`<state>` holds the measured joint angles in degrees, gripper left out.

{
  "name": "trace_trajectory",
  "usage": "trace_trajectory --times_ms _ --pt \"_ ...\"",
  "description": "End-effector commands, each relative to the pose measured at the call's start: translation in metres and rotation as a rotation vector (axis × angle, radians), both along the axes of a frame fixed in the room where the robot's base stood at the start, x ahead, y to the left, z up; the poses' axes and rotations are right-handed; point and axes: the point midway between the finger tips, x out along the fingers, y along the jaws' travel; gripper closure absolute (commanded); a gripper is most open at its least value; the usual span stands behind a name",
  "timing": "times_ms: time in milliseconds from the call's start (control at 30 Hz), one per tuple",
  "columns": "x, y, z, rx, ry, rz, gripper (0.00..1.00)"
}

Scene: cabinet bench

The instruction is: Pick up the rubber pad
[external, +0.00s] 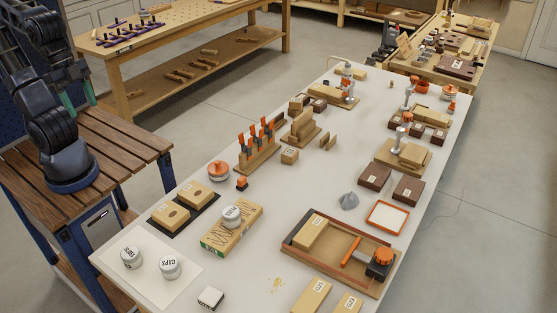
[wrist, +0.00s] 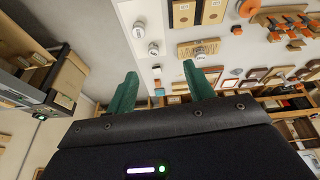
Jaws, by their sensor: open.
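No item in view is clearly marked as the rubber pad. A flat black mat (external: 174,228) lies on the white bench with two tan blocks on it, and a small block with a white top and dark side (external: 210,297) sits near the bench's front edge. I cannot tell whether either is the pad. My gripper (external: 77,97) has green fingers and is raised at the far left, apart from the bench items. In the wrist view my gripper (wrist: 160,69) is open and empty, its fingers spread well apart. The black mat also shows at the top there (wrist: 198,20).
Two white-lidded jars (external: 131,257) stand on a pale sheet at the near left. A third jar (external: 231,216) stands on a wooden box. A red-edged tray (external: 330,275) holds a block and tools. A rack of orange-handled tools (external: 258,150) stands farther back. Bare bench lies between the items.

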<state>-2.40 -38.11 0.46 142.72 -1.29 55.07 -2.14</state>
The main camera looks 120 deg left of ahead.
Motion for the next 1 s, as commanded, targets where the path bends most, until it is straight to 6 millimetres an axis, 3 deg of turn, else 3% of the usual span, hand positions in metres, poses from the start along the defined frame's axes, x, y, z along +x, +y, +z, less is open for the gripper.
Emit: trace_trajectory --times_ms 300,567,1000 --pt "0.067 0.034 -0.005 -0.094 0.106 0.211 0.47" --pt "0.119 0.072 -0.021 -0.171 0.185 0.386 0.47" --pt "0.195 0.157 -0.075 -0.296 0.313 0.69 0.47"
